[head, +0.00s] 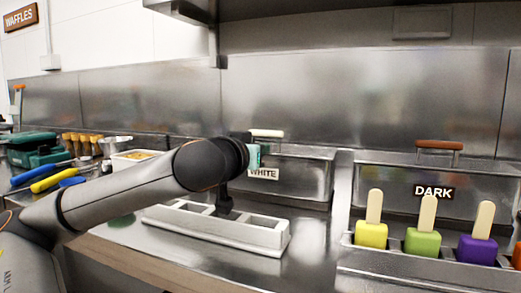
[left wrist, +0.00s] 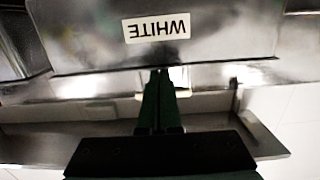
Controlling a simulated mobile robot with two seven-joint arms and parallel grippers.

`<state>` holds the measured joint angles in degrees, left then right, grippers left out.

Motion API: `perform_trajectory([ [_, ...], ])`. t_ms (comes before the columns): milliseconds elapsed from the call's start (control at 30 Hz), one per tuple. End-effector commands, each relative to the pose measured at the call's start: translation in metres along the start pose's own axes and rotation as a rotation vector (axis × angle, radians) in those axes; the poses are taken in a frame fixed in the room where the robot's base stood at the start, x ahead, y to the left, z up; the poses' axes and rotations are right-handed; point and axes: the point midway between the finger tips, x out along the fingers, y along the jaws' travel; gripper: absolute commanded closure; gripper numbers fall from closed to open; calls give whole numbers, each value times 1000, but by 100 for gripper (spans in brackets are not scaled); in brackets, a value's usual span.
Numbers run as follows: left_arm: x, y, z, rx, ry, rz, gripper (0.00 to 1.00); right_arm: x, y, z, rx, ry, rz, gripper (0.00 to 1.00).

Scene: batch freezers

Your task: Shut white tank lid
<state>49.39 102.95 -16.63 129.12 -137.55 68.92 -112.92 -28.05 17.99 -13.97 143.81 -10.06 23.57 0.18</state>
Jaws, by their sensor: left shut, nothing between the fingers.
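The white tank (head: 312,178) is a steel box on the counter right of centre, with a WHITE label on its front. Its lid has a pale bar handle (head: 267,133) on top; how far the lid is open I cannot tell. My left gripper (head: 253,157) is at the tank's left front, just below the handle and partly behind my own wrist. In the left wrist view the dark green fingers (left wrist: 160,72) are together and empty. They overlap the pale handle (left wrist: 181,92), near the upside-down label (left wrist: 156,27); contact is unclear. My right gripper is out of view.
A white compartmented holder (head: 215,237) stands in front, below my left wrist. The dark tank (head: 385,180) with a brown handle is to the right, with several popsicles (head: 371,234) before it. Tools and tubs (head: 65,180) crowd the left. A steel backsplash (head: 290,100) stands behind.

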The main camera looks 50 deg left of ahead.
Motion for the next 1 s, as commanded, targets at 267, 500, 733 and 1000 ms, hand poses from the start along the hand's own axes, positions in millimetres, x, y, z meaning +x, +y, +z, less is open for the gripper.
perform_trajectory([
  [267, -7, 0, 0, 2, 2, -1, 100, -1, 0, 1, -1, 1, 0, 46],
  [500, -49, -1, -1, 4, 7, -3, 100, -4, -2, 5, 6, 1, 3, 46],
  [733, -100, -1, -2, 2, 5, -3, 100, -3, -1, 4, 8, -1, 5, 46],
  [1000, -123, 0, 1, 0, 1, -2, 100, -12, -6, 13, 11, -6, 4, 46],
])
